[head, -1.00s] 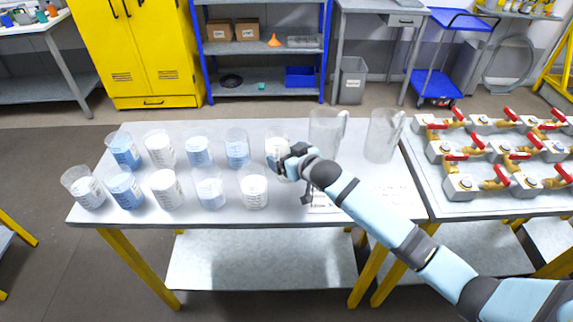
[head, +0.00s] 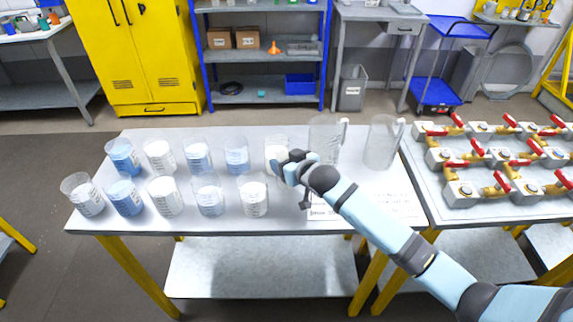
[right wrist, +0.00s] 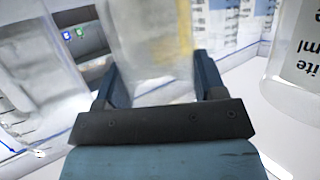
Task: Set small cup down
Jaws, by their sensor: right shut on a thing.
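The small cup (head: 275,148) is clear with white contents and stands upright at the right end of the back row of cups on the table (head: 240,223). My right gripper (head: 284,166) reaches it from the right and partly hides it. In the right wrist view the same cup (right wrist: 152,40) stands between the two fingers of my right gripper (right wrist: 154,82), which is shut on it. I cannot tell whether its base touches the table. My left gripper does not show.
Two rows of clear cups with blue or white contents fill the table's left, including a white one (head: 253,197) just in front. Two large clear jugs (head: 323,140) (head: 382,142) stand to the right. A printed sheet (head: 340,212) lies at the front. Red-handled valves (head: 500,158) cover the table at right.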

